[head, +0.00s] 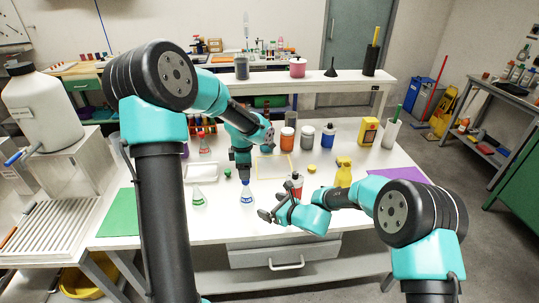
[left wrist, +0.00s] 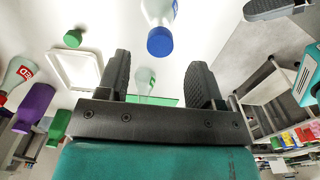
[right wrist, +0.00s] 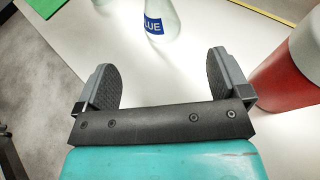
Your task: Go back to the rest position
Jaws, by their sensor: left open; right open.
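My left gripper (head: 242,176) is open and empty, pointing down above the blue-labelled flask (head: 247,199) on the white table. In the left wrist view this flask's blue stopper (left wrist: 160,42) lies beyond the open left fingers (left wrist: 160,85), apart from them. My right gripper (head: 267,213) is open and empty, low over the table's front part, right of the flask. In the right wrist view the flask with its "BLUE" label (right wrist: 157,24) stands upright beyond the open right fingers (right wrist: 163,82). The flask touches neither gripper as far as I can see.
A red bottle (head: 296,186) stands close to my right gripper and also shows in the right wrist view (right wrist: 285,78). A green-labelled flask (head: 198,197) and a white tray (head: 200,173) are to the left. Several jars line the back.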

